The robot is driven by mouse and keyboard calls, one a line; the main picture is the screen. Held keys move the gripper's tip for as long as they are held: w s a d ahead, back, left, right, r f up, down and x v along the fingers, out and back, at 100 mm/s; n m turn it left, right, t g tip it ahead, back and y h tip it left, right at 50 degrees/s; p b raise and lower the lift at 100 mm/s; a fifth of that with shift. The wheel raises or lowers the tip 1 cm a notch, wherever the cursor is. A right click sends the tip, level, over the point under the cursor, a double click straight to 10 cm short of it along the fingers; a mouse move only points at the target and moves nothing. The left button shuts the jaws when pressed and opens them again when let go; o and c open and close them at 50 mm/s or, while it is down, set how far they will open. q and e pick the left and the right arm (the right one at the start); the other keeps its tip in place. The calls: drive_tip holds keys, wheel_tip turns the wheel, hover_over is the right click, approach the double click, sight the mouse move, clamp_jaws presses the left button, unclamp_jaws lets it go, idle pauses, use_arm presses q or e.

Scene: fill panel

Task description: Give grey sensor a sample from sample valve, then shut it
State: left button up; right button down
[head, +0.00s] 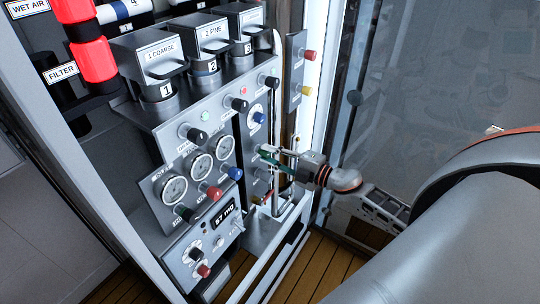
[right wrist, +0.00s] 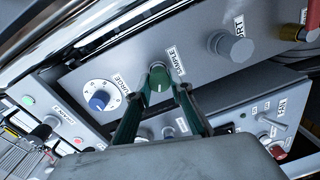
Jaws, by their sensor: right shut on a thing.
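The sample valve's green knob (right wrist: 159,80) sticks out of the grey panel beside a SAMPLE label in the right wrist view. My right gripper (right wrist: 162,88) has its two green fingers on either side of this knob and is shut on it. In the head view my right gripper (head: 270,158) reaches in from the right to the panel's right side, and the knob is hard to make out there. I cannot pick out the grey sensor for certain in either view. My left gripper is not in view.
A blue PURGE dial (right wrist: 99,100) and a grey knob (right wrist: 240,47) flank the sample knob. Gauges (head: 198,167), a readout (head: 223,215) and several knobs crowd the panel's left. Labelled canisters (head: 160,55) stand above. A glass pane (head: 430,90) bounds the right; the wooden floor (head: 320,265) is clear.

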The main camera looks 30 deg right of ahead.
drive_tip(key=shift+f+n, duration=0.1)
drive_tip(key=shift+n, duration=0.9)
drive_tip(key=shift+n+b, duration=0.5)
drive_tip(key=shift+n, duration=0.3)
drive_tip(key=n+b, duration=0.1)
drive_tip(key=n, duration=0.1)
drive_tip(key=shift+f+n+h, duration=0.1)
drive_tip(key=shift+n+h, duration=0.2)
drive_tip(key=shift+n+b, duration=0.35)
drive_tip(key=shift+n, duration=0.55)
drive_tip(key=shift+n+b, duration=0.5)
drive_tip(key=shift+n, duration=0.6)
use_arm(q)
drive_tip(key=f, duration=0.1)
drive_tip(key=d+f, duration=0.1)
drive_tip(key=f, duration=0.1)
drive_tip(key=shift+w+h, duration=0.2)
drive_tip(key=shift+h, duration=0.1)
use_arm(e)
drive_tip(key=shift+n, duration=0.4)
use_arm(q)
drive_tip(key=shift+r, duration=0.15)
